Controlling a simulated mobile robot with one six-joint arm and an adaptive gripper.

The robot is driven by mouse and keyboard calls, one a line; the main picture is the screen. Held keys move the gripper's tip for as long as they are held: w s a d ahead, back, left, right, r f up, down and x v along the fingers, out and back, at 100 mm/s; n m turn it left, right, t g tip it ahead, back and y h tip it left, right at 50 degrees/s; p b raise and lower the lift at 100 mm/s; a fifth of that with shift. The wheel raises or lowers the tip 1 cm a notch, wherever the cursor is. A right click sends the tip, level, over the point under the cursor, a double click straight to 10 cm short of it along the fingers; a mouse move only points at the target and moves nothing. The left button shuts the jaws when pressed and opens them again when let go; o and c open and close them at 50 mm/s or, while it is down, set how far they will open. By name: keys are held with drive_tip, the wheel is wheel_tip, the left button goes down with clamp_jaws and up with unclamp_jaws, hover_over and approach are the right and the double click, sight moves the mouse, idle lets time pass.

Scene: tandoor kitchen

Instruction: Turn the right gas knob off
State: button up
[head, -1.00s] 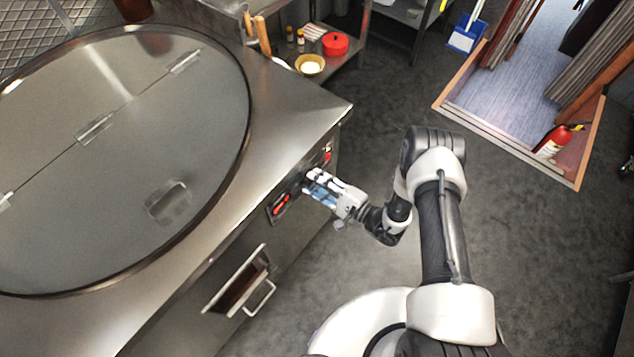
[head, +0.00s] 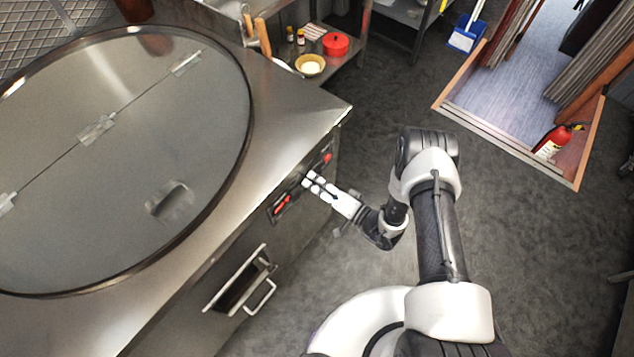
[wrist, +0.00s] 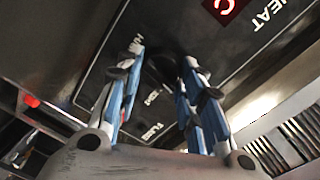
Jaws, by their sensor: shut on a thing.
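My gripper (head: 309,179) reaches the front control panel of the steel tandoor, between two red parts in the head view. In the wrist view, a black round knob (wrist: 161,70) sits between the two fingertips of my gripper (wrist: 163,58). The fingers are closed on its sides. White lettering shows on the dark panel around it, partly covered by the fingers. The knob's pointer and exact angle cannot be made out. In the head view my gripper hides this knob.
A red part (head: 281,205) lies left of my gripper on the panel, another red part (head: 327,157) to its right. A red display (wrist: 226,4) lights beside "HEAT". Open floor (head: 400,100) lies right of the tandoor.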

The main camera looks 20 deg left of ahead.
drive_tip(key=shift+n, duration=0.8)
drive_tip(key=o, duration=1.1)
drive_tip(key=shift+c, duration=0.2)
drive_tip(key=v, duration=1.2)
